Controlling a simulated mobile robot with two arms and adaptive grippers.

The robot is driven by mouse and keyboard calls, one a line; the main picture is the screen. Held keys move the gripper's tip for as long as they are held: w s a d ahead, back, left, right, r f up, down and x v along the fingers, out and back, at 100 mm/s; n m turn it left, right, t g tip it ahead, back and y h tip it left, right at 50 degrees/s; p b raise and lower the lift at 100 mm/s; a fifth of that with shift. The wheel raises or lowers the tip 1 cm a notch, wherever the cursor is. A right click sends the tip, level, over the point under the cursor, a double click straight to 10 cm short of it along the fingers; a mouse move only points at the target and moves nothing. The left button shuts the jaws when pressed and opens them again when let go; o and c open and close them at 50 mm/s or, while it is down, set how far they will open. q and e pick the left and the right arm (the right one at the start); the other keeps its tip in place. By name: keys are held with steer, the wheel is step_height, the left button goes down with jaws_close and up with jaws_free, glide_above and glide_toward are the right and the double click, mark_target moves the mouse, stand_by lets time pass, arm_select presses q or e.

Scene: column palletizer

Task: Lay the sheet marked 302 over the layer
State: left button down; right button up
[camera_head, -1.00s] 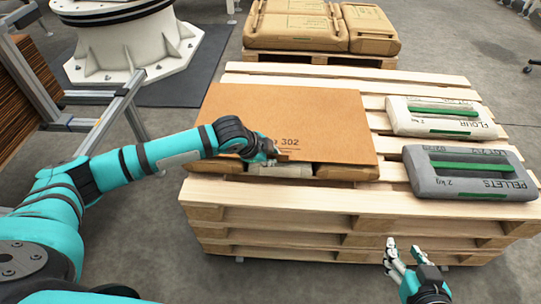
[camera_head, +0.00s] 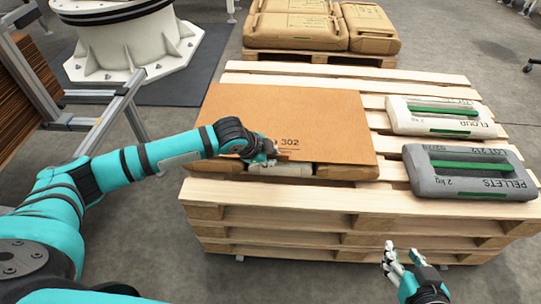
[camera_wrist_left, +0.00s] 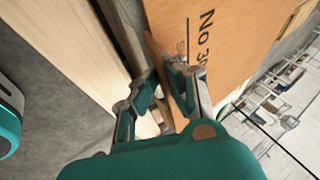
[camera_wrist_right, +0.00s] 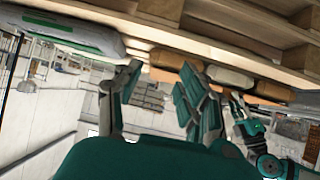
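The brown sheet marked 302 (camera_head: 300,112) lies flat over a layer of bags on the left part of the pallet stack. A pale bag (camera_head: 280,170) and brown bag ends (camera_head: 345,172) show under its front edge. My left gripper (camera_head: 268,152) is at the sheet's front edge, beside the printed number. In the left wrist view its fingers (camera_wrist_left: 163,85) are spread apart, with the edge of the sheet (camera_wrist_left: 215,45) between or right beside them. My right gripper (camera_head: 396,262) is open and empty in front of the pallet; its spread fingers also show in the right wrist view (camera_wrist_right: 155,95).
A white flour bag (camera_head: 440,117) and a grey pellets bag (camera_head: 470,172) with green bands lie on the pallet (camera_head: 300,205) to the right. Another pallet with brown bags (camera_head: 295,28) stands behind. A metal frame (camera_head: 100,125) and a white round base (camera_head: 135,45) are at the left.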

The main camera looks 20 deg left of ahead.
arm_select(q)
steer(key=shift+f, duration=0.3)
arm_select(e)
steer(key=shift+s+d+f+g, duration=0.2)
steer(key=shift+s+f+g, duration=0.1)
steer(key=shift+s+f, duration=0.1)
arm_select(q)
steer(key=c, duration=1.4)
jaws_free()
arm_select(e)
steer(key=shift+d, duration=0.1)
steer(key=shift+s, duration=0.1)
